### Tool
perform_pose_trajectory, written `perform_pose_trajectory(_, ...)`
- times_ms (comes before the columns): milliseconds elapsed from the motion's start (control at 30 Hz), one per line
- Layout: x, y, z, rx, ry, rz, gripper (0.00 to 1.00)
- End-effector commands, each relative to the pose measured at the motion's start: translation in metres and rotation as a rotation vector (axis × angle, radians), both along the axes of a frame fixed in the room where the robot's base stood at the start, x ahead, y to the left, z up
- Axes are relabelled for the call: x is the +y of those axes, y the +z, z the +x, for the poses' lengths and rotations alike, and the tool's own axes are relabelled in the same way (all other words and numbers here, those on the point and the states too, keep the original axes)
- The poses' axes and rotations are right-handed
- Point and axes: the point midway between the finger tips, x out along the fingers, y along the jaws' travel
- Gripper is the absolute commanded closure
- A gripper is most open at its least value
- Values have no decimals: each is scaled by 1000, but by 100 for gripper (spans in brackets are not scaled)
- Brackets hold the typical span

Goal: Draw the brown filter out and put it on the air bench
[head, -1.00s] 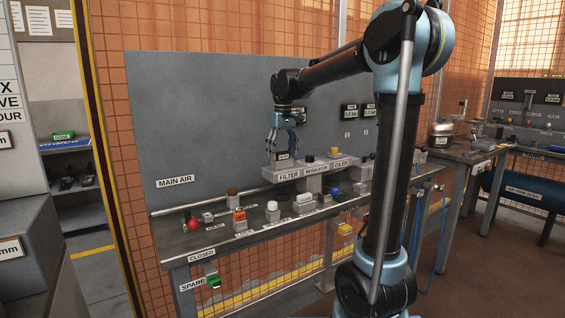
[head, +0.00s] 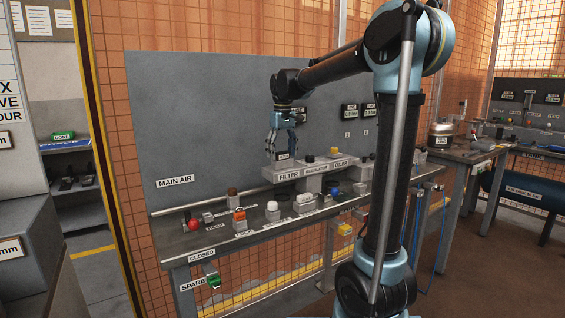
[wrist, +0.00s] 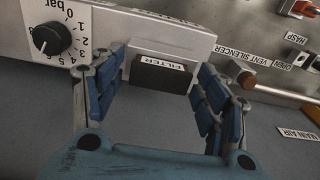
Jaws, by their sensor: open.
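My gripper (head: 283,152) points down over the left end of the raised grey block marked FILTER, REGULATOR and OILER (head: 312,170). In the wrist view my gripper (wrist: 160,100) is open, its blue-padded fingers apart on either side of a dark block with a FILTER label (wrist: 160,77). The filter is very dark here, so its brown is hard to make out. It sits against a pale grey housing (wrist: 175,42). I cannot tell whether either finger touches it. No sign in view names the air bench.
A grey bench (head: 180,247) below holds a red ball knob (head: 193,225), a brown-topped part (head: 232,191) and several small fittings. In the wrist view a black regulator knob (wrist: 46,39) is close to the left finger. Another bench (head: 462,152) stands at the right.

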Motion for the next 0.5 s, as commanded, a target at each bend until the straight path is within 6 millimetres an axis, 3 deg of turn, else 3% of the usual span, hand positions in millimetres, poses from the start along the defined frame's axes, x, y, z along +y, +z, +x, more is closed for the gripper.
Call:
perform_pose_trajectory(100,0,0,0,0,0,0,32)
perform_pose_trajectory(133,0,0,0,0,0,0,37)
perform_pose_trajectory(367,0,0,0,0,0,0,89)
perform_pose_trajectory(500,0,0,0,0,0,0,92)
